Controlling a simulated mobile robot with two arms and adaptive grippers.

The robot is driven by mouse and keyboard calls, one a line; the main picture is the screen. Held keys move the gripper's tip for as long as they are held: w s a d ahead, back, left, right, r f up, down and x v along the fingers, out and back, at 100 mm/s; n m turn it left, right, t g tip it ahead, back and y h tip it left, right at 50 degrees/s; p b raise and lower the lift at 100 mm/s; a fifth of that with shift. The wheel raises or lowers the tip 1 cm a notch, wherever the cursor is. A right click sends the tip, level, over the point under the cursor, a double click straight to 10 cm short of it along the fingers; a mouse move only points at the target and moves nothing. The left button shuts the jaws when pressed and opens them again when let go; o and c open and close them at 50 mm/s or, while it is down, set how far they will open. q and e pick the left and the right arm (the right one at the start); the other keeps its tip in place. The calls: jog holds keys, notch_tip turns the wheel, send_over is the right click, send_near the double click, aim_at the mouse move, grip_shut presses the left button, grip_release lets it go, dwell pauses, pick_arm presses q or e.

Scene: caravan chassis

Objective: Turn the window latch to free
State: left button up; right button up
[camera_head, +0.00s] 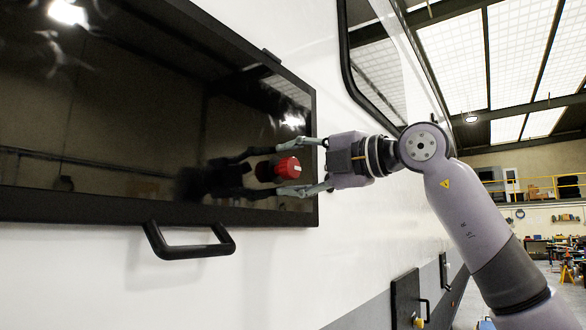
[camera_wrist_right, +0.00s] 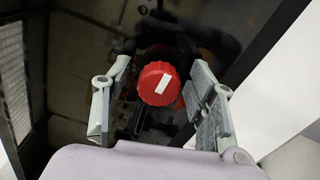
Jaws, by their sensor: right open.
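The window latch is a round red knob (camera_head: 288,167) near the right end of the dark window (camera_head: 120,110). In the right wrist view the knob (camera_wrist_right: 160,84) shows a ribbed rim and a white bar, tilted a little from upright in the picture. My right gripper (camera_head: 293,168) is open, with one finger above the knob and one below it. In the right wrist view its fingers stand left and right of the knob, with a gap on both sides. My left gripper is not in view.
A black handle (camera_head: 190,241) is on the white wall (camera_head: 215,285) below the window. A second dark-framed window (camera_head: 376,60) is further along the wall. The glass mirrors the knob and gripper. Lower right, a dark hatch (camera_head: 405,298) is on the wall.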

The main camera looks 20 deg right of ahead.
jog(key=shift+s, duration=0.1)
jog(key=v, duration=1.2)
dwell(0.4)
